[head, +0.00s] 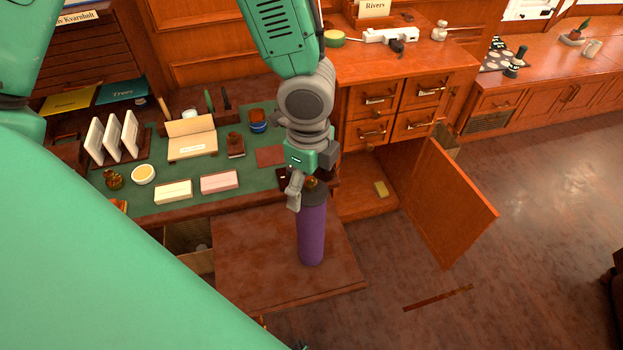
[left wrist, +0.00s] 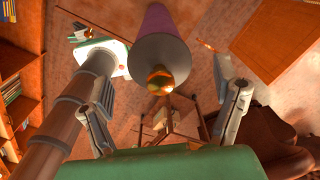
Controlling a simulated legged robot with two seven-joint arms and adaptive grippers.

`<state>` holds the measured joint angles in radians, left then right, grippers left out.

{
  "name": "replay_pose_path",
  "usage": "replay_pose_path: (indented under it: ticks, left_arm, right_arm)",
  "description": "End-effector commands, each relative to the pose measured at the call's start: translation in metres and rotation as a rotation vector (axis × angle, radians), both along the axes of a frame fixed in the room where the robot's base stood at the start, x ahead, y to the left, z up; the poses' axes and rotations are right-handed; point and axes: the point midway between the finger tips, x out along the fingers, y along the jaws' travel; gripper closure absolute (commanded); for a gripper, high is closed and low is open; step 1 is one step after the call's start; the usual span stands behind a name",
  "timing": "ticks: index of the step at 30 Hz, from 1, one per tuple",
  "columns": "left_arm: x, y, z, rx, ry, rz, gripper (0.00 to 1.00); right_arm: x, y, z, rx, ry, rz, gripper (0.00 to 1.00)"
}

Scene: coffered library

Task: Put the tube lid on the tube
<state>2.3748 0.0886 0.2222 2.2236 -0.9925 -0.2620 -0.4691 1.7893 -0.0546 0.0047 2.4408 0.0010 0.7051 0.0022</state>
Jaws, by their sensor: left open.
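A purple tube (head: 311,236) stands upright on the pulled-out board of the desk. A dark grey tube lid (head: 314,197) with an amber knob is at its top. In the left wrist view the lid (left wrist: 146,62) faces the camera, with the purple tube (left wrist: 157,20) behind it. The lid looks in line with the tube; I cannot tell whether it is fully seated. My left gripper (head: 307,183) is just above the lid, close to the knob. Its fingers (left wrist: 165,97) are spread apart in the wrist view, with the knob between them and nothing gripped. My right gripper is not seen.
The pulled-out board (head: 245,262) is otherwise bare. The green desk top (head: 200,200) behind it holds cards, jars and boxes. An open cabinet door (head: 449,205) stands to the right. A thin wooden strip (head: 438,298) lies on the floor. My green body covers the lower left.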

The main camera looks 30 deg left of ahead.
Motion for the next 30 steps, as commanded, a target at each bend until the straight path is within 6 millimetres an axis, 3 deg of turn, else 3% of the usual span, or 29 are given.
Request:
replay_pose_path:
  ticks: [10, 21, 30]
  left_arm:
    - [0.000, 0.000, 0.022, 0.001, 0.000, 0.000, 0.18]
    - [0.000, 0.000, 0.039, -0.001, -0.001, 0.001, 0.18]
    - [0.000, 0.000, 0.039, 0.000, 0.000, 0.000, 0.18]
  right_arm:
    - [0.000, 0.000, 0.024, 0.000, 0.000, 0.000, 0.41]
    - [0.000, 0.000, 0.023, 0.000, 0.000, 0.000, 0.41]
    - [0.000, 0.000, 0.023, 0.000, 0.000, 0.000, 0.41]
